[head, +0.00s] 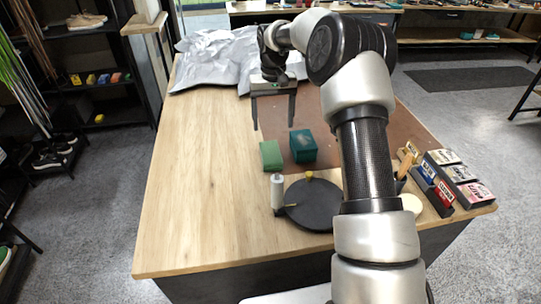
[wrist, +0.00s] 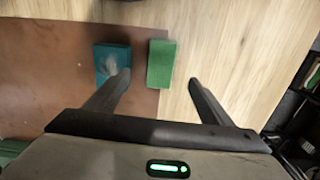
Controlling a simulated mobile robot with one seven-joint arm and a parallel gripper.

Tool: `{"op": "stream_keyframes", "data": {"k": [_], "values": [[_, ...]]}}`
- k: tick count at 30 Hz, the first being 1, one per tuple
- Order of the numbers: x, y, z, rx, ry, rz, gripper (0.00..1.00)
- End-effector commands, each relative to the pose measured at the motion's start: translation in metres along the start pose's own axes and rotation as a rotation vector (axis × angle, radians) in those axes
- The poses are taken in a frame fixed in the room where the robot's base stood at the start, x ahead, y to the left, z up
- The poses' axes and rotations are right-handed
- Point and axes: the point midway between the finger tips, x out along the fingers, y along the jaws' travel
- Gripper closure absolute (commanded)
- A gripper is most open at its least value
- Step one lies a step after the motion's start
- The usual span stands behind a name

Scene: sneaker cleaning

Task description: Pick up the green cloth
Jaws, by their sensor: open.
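The green cloth (head: 271,155) looks like a small folded green block and lies flat on the wooden table, at the left edge of the brown mat. In the wrist view the green cloth (wrist: 161,63) shows between the two fingertips in the picture. My gripper (head: 273,125) is open and empty, pointing down above the table; in the head view it appears behind the cloth. In the wrist view my gripper (wrist: 159,77) has its fingers on either side of the cloth, with no contact visible. Its exact height above the cloth is unclear.
A darker teal box (head: 303,147) stands close right of the cloth; in the wrist view the teal box (wrist: 112,62) is left. A white bottle (head: 277,191) and black disc (head: 315,205) are nearer. Small boxes (head: 441,190) stand right. Crumpled silver sheeting (head: 215,58) covers the back. The table's left is clear.

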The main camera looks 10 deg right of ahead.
Motion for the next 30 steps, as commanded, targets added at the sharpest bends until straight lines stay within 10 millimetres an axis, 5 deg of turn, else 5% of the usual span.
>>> {"op": "stream_keyframes", "data": {"k": [9, 30], "values": [[0.068, 0.0, 0.001, -0.001, -0.003, -0.001, 0.25], [0.138, -0.005, 0.0, -0.001, 0.0, 0.0, 0.25]]}}
